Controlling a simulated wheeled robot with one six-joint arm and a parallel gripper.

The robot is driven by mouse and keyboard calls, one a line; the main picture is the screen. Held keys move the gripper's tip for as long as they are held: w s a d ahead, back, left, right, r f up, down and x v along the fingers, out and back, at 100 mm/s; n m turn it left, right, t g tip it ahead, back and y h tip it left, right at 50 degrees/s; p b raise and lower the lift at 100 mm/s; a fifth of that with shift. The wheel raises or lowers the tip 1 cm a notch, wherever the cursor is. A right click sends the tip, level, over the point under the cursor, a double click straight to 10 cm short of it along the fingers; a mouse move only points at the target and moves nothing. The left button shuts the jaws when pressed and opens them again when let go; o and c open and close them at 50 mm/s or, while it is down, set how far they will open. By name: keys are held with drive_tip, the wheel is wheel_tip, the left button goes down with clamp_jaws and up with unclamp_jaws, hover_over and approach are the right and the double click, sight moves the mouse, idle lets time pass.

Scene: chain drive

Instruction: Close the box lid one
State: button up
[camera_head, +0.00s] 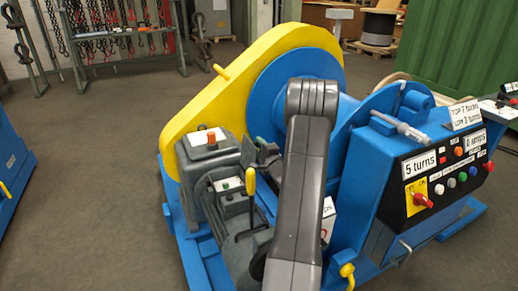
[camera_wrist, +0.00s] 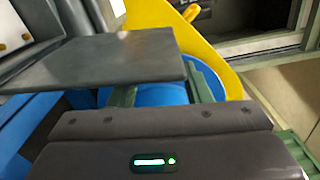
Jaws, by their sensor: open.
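A dark grey flat plate (camera_wrist: 110,60), apparently the box lid, stretches across the wrist view, partly covering my gripper (camera_wrist: 163,92). Its greenish fingers are spread apart and nothing shows held between them. I cannot tell whether they touch the plate. In the head view, my gripper (camera_head: 266,152) is small and partly hidden by my arm, just right of a grey box (camera_head: 228,190) with a green button on its top panel. The lid is hard to separate from the gripper there, so its exact angle is unclear.
A yellow guard (camera_head: 215,95) and blue drum (camera_head: 290,75) stand behind my gripper. A grey motor box with an orange button (camera_head: 211,138) is to the left. A yellow-knobbed lever (camera_head: 250,182) rises close in front. A control panel (camera_head: 440,175) stands at right.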

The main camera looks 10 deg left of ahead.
drive_tip(key=shift+w+a, duration=0.1)
drive_tip(key=shift+w, duration=0.1)
clamp_jaws()
drive_tip(key=shift+f+b, duration=0.1)
drive_tip(key=shift+b, duration=0.3)
